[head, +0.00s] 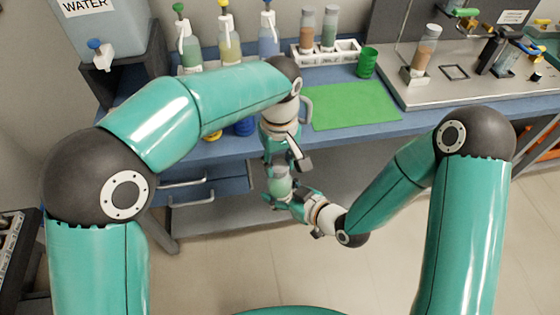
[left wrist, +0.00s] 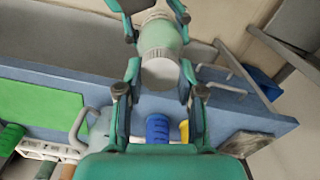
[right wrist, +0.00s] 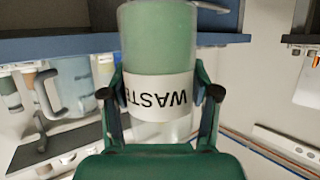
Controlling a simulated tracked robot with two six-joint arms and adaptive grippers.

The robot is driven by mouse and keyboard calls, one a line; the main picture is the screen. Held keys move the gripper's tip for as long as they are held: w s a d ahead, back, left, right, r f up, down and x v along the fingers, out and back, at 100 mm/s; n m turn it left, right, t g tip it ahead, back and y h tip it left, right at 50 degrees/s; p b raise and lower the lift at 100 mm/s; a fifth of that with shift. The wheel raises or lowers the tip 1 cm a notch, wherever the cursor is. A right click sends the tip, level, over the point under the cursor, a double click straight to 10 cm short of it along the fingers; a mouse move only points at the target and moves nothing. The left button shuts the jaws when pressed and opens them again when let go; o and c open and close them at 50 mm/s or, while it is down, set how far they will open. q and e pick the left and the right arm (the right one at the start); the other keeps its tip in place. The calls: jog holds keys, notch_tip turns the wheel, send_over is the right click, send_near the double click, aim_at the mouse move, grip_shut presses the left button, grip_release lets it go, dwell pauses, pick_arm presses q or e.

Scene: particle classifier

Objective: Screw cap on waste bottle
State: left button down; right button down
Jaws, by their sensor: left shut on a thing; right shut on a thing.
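The waste bottle (head: 280,182) is held in front of the bench, over the floor. It is clear, with pale green contents, and its white WASTE label (right wrist: 158,97) fills the right wrist view. My right gripper (head: 281,199) is shut around the bottle, one finger on each side of the label. My left gripper (head: 285,161) is directly above the bottle, pointing down. It is shut on a white ribbed cap (left wrist: 158,68), which lines up with the bottle's top. Whether the cap is seated on the thread is hidden.
The blue bench (head: 335,76) stands behind, with a green mat (head: 352,105), wash bottles (head: 229,43), a vial rack (head: 312,55), a green cup (head: 367,63) and a grey machine plate (head: 470,78). A white jug (head: 307,108) is close behind my left gripper. Floor in front is clear.

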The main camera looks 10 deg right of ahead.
pick_arm(q)
jog(key=m, duration=0.6)
jog(key=shift+m, duration=0.3)
jog(key=m, duration=0.8)
jog(key=shift+m, duration=0.3)
jog(key=m, duration=0.4)
jog(key=shift+m, duration=0.3)
jog(key=c, duration=0.7)
grip_release()
jog(key=shift+r, duration=2.25)
